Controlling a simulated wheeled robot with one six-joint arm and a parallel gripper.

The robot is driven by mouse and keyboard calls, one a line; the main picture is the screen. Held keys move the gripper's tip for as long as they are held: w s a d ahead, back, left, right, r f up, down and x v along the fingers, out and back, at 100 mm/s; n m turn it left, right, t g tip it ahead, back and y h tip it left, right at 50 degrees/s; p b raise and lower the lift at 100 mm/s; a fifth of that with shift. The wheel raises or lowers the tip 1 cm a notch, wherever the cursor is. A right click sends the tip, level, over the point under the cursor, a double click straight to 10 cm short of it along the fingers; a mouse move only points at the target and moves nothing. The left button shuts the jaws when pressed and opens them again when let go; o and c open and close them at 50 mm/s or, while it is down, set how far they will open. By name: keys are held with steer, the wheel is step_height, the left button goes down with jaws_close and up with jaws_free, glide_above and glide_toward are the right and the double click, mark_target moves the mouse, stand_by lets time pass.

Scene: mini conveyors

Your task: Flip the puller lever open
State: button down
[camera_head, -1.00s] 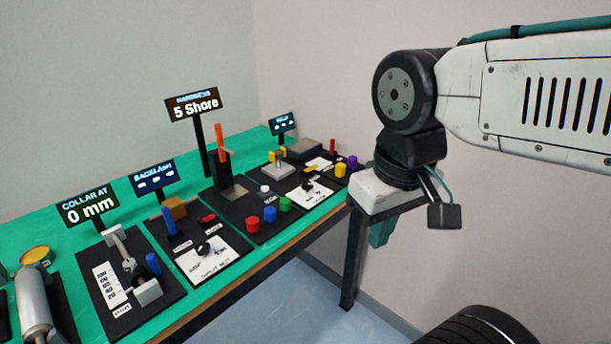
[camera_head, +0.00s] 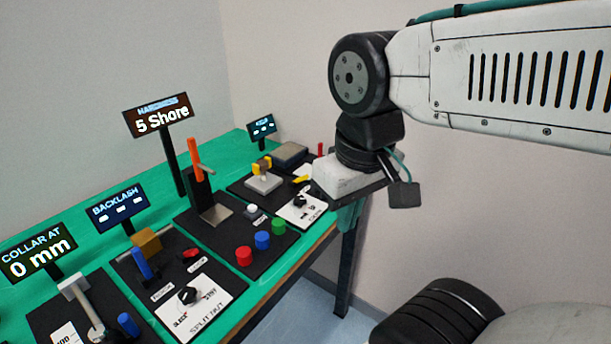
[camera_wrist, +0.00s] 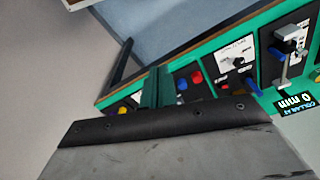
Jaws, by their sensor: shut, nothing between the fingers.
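No lever in view can be surely read as the puller's. The far-right board (camera_head: 245,188) carries a grey block with a yellow clamp-like piece (camera_head: 262,168) and a small yellow lever (camera_head: 301,179), lying low beside a black knob (camera_head: 299,201). The board's small sign (camera_head: 262,127) is too small to read. My gripper (camera_head: 348,216) points down just right of this board, at the table's right end, apart from everything. Its green fingers also show in the wrist view (camera_wrist: 155,88), closed together and empty. My wrist housing hides the board's right part.
The hardness station (camera_head: 200,185) with an orange lever (camera_head: 195,153) and red, blue and green buttons (camera_head: 262,240) stands left of it. The backlash station (camera_head: 145,262) and collar station (camera_head: 75,310) are further left. Free floor lies right of the table edge.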

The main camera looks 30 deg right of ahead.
steer(key=shift+w+a, duration=0.1)
steer(key=w+f+m+t+y, duration=0.1)
steer(key=w+f+m+y, duration=0.25)
steer(key=w+m, duration=0.4)
steer(key=w+f+m+t+y, duration=0.1)
steer(key=w+f+m+y, duration=0.1)
steer(key=w+m+y, duration=0.5)
steer(key=w+d+f+m+t+h, duration=0.2)
steer(key=w+d+f+m+t, duration=0.1)
steer(key=d, duration=0.4)
steer(key=w+d+f+m+t+h, duration=0.2)
steer(key=w+d+f+m, duration=0.3)
steer(key=d+m, duration=0.3)
steer(key=w+d+f+m+t+h, duration=0.2)
steer(key=w+d+f+m+t, duration=0.1)
steer(key=d+f+m, duration=0.2)
steer(key=shift+w+d+f+m+t, duration=0.1)
steer(key=shift+w+d+m+t, duration=0.1)
steer(key=shift+d+m, duration=0.35)
steer(key=shift+w+d+f+m+t, duration=0.1)
steer(key=shift+w+d+m+t, duration=0.1)
steer(key=shift+d, duration=0.65)
steer(key=shift+r, duration=0.1)
